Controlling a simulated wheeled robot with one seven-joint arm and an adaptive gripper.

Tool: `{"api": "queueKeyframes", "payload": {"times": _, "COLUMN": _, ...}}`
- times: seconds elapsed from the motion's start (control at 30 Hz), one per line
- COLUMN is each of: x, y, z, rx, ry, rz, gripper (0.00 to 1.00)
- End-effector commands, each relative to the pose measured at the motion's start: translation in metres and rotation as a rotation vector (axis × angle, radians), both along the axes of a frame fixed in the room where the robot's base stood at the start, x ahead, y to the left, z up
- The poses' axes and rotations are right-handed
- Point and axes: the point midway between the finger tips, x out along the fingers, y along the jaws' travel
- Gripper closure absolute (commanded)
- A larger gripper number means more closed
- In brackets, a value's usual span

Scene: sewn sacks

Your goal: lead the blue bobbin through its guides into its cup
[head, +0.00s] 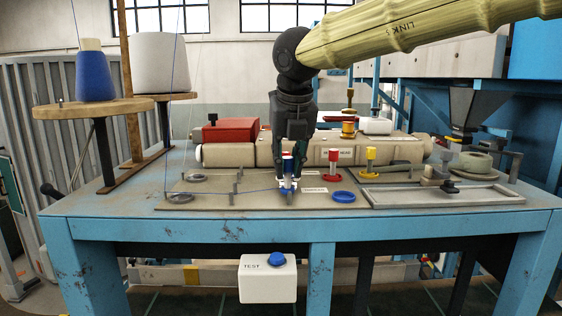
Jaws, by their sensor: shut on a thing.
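My gripper (289,176) points down over the board and is shut on the blue bobbin (287,162), whose upper part shows between the fingers. A blue thread (258,190) runs left from the gripper, past upright metal pins (235,188), to a ring guide (179,198) at the board's left. A second ring guide (196,178) lies behind it. The blue cup (343,197), a round blue ring, lies on the board right of my gripper. The bobbin's lower end and anything just beneath the fingers are hard to make out.
A red bobbin (333,164) and a yellow bobbin (371,160) stand right of my gripper. A long beige machine body (225,154) closes off the back. A framed tray (440,196) lies at right. A blue thread cone (95,75) stands on a round stand at left.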

Motion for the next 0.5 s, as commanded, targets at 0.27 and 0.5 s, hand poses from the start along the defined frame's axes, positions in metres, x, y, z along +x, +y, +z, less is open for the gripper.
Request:
{"api": "queueKeyframes", "payload": {"times": 0.27, "x": 0.000, "y": -0.015, "z": 0.000, "rx": 0.001, "ry": 0.000, "rz": -0.001, "gripper": 1.00}}
{"api": "queueKeyframes", "payload": {"times": 0.5, "x": 0.000, "y": -0.028, "z": 0.001, "rx": 0.001, "ry": -0.001, "rz": -0.001, "gripper": 1.00}}
